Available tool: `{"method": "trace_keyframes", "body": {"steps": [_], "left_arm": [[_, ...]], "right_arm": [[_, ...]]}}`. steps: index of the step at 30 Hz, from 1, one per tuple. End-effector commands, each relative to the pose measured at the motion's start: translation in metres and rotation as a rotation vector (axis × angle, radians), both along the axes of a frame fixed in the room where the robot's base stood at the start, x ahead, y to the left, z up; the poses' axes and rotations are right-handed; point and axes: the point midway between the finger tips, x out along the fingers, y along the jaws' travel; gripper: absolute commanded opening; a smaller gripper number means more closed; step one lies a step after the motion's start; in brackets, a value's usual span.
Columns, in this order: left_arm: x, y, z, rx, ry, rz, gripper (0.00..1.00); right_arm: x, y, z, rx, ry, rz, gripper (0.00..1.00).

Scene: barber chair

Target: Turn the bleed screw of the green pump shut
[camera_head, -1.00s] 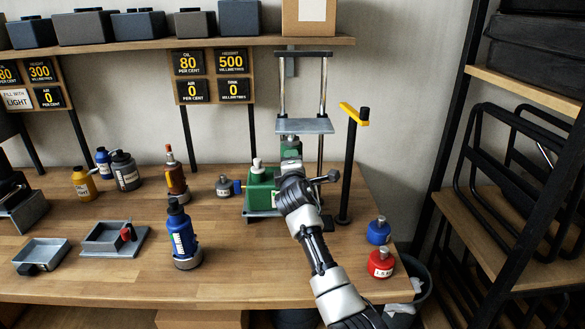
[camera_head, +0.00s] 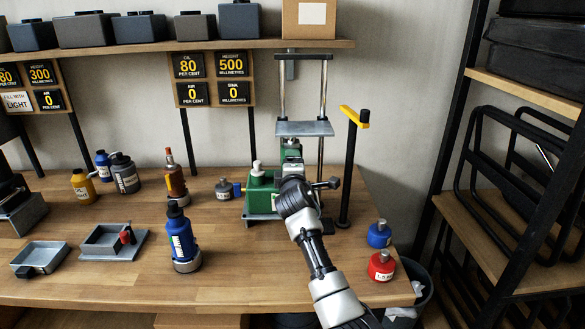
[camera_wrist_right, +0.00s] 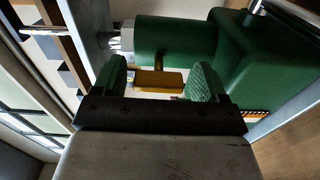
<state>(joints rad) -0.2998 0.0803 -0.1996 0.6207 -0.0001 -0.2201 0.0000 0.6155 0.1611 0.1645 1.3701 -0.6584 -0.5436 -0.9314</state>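The green pump (camera_head: 262,192) stands on the bench in a grey press frame, and my right arm covers part of it. In the right wrist view its green body (camera_wrist_right: 175,42) fills the top. A small yellow-orange bar on a thin stem, which looks like the bleed screw (camera_wrist_right: 158,80), sits between the green-padded fingers of my right gripper (camera_wrist_right: 158,84). The fingers are apart, one on each side of the screw, with narrow gaps showing. In the head view the fingertips are hidden behind my wrist. My left gripper is not in view.
A black post with a yellow top (camera_head: 349,165) stands just right of the pump. A blue bottle (camera_head: 181,240) stands left of my arm; blue (camera_head: 379,234) and red (camera_head: 381,266) jars stand right of it. The front middle of the bench (camera_head: 240,275) is clear.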

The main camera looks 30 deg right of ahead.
Motion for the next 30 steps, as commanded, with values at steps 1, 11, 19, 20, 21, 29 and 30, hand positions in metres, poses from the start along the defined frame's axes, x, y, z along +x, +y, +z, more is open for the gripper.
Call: {"method": "trace_keyframes", "body": {"steps": [1, 11, 19, 20, 21, 29, 30], "left_arm": [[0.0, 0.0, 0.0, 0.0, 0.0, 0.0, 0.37], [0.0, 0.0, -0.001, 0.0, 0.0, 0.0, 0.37], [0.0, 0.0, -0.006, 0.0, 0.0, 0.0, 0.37], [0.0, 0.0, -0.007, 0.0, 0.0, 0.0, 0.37], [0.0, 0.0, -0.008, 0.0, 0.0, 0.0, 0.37], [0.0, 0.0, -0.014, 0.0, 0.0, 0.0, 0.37], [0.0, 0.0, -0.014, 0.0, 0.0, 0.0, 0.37]], "right_arm": [[0.0, 0.0, 0.0, -0.001, 0.0, 0.0, 0.74], [-0.004, 0.002, 0.0, -0.003, -0.001, 0.0, 0.74], [-0.039, 0.024, -0.001, -0.003, -0.002, 0.001, 0.74], [-0.044, 0.027, -0.001, -0.002, -0.002, 0.001, 0.74], [-0.05, 0.031, -0.001, -0.001, -0.002, 0.002, 0.74], [-0.084, 0.051, -0.001, -0.001, 0.001, 0.001, 0.74], [-0.086, 0.053, -0.001, -0.001, 0.0, 0.001, 0.74]]}}
